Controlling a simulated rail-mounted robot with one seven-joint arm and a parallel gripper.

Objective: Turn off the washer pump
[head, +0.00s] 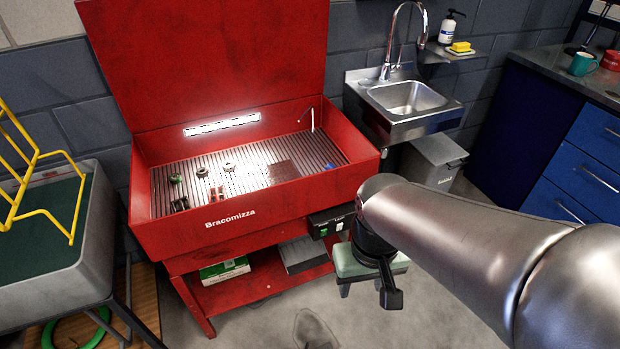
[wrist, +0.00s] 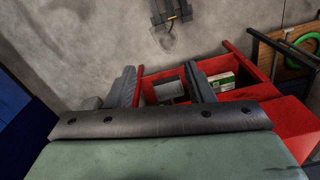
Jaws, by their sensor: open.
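The red parts washer (head: 290,195), labelled Bracomizza, stands with its lid up and its light strip lit. A small black control box (head: 317,221) sits at its front right corner, with a green element on its face; the switch position is too small to read. My gripper (head: 390,297) hangs right of and below the control box, apart from it, with its fingers pointing down. In the wrist view my gripper (wrist: 165,90) is open and empty, its two dark fingers apart. The control box cannot be made out in that view.
The washer's lower shelf (head: 235,293) holds boxes. Grey floor in front is clear.

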